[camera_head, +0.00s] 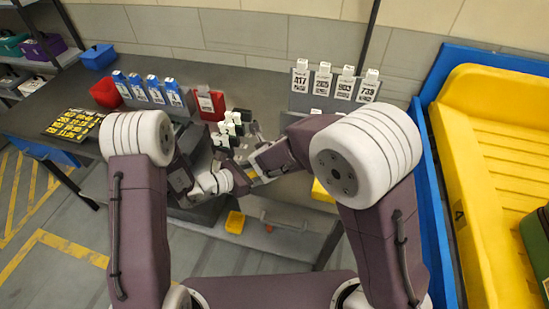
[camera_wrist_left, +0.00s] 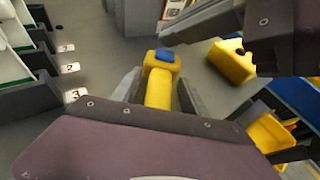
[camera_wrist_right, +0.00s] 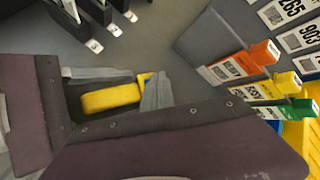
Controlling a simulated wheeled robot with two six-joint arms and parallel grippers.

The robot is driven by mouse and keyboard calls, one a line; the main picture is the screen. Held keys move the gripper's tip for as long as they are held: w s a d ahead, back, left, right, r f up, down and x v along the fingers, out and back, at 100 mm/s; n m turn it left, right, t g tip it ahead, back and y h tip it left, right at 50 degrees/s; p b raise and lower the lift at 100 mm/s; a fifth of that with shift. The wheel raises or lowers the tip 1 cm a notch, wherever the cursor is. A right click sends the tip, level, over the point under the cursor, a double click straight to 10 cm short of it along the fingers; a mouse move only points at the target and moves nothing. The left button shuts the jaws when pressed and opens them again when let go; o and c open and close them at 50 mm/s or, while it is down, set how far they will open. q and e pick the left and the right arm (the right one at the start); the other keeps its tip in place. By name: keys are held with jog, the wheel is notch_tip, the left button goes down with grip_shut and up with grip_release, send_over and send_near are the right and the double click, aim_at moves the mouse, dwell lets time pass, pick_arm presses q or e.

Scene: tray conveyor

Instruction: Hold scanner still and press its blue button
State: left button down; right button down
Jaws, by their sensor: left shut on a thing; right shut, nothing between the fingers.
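The yellow scanner (camera_wrist_left: 158,88) has a blue button (camera_wrist_left: 165,54) on its top end. My left gripper (camera_wrist_left: 159,98) is shut around the scanner's body in the left wrist view. The scanner also shows in the right wrist view (camera_wrist_right: 110,97), partly hidden by the fingers. My right gripper (camera_wrist_right: 157,88) is shut and empty, its fingertips right beside the blue button. In the head view both grippers meet over the table and largely hide the scanner.
A yellow block (camera_wrist_left: 232,60) lies right of the scanner. Numbered slots (camera_wrist_left: 70,68) stand to the left. Orange, yellow and green cards (camera_wrist_right: 256,93) stand in a rack. A card rack (camera_head: 330,88) and a red bin (camera_head: 106,92) stand behind. A yellow tray (camera_head: 470,200) is at right.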

jog(key=shift+r, duration=0.25)
jog(key=shift+r, duration=2.5)
pick_arm(q)
jog(key=shift+c, duration=2.4)
grip_release()
jog(key=shift+a, duration=0.1)
